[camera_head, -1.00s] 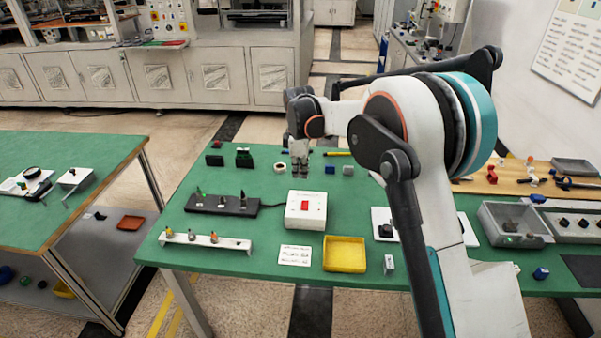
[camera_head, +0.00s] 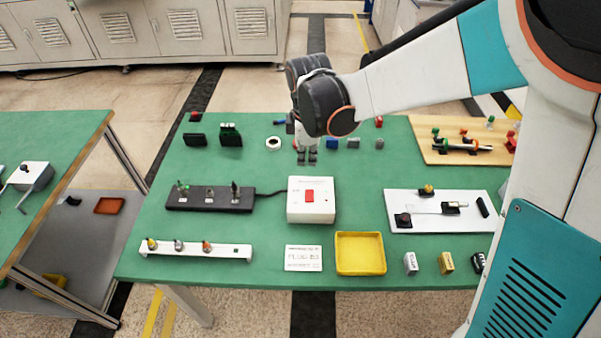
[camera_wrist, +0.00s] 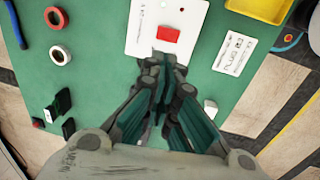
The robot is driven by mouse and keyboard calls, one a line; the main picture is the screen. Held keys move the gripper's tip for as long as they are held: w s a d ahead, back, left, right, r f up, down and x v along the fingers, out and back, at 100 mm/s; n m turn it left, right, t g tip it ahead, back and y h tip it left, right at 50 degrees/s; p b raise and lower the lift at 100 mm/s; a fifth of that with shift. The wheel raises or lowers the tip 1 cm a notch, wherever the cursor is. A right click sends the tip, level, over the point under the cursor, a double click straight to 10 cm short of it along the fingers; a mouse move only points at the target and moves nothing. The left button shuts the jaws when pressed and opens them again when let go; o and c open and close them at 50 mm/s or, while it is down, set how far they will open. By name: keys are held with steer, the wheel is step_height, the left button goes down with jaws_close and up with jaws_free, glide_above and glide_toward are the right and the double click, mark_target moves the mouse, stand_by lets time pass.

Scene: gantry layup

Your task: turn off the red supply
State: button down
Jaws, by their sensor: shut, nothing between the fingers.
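The red supply is a white box (camera_head: 312,213) with a red rocker switch (camera_head: 309,196) on its top, in the middle of the green table. In the wrist view the white box (camera_wrist: 140,38) and its red switch (camera_wrist: 168,34) lie just beyond the fingertips. My gripper (camera_head: 307,160) is shut and empty, pointing down above the table behind the box in the head view. It also shows in the wrist view (camera_wrist: 168,62). It appears apart from the switch. Which way the rocker is tipped I cannot tell.
A black strip (camera_head: 210,199) with upright plugs is cabled to the box. A yellow tray (camera_head: 360,270) and a printed card (camera_head: 303,258) lie in front. A white board (camera_head: 440,222) with parts lies right. A white rack (camera_head: 195,251) stands front left. Small blocks lie behind.

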mark_target(306, 196)
stand_by(0.4)
steer(key=f+b, duration=0.1)
steer(key=f, duration=0.3)
steer(key=w+f+b, duration=0.1)
steer(key=f+b, duration=0.1)
steer(key=f, duration=0.3)
steer(key=f+b, duration=0.1)
steer(key=f, duration=0.4)
steer(key=shift+w+b, duration=0.3)
steer(key=shift+b, duration=0.1)
steer(key=shift+w+f+b, duration=0.1)
steer(key=shift+f+b, duration=0.2)
steer(key=shift+b, duration=0.05)
steer(key=shift+s+r, duration=0.15)
steer(key=shift+s, duration=0.65)
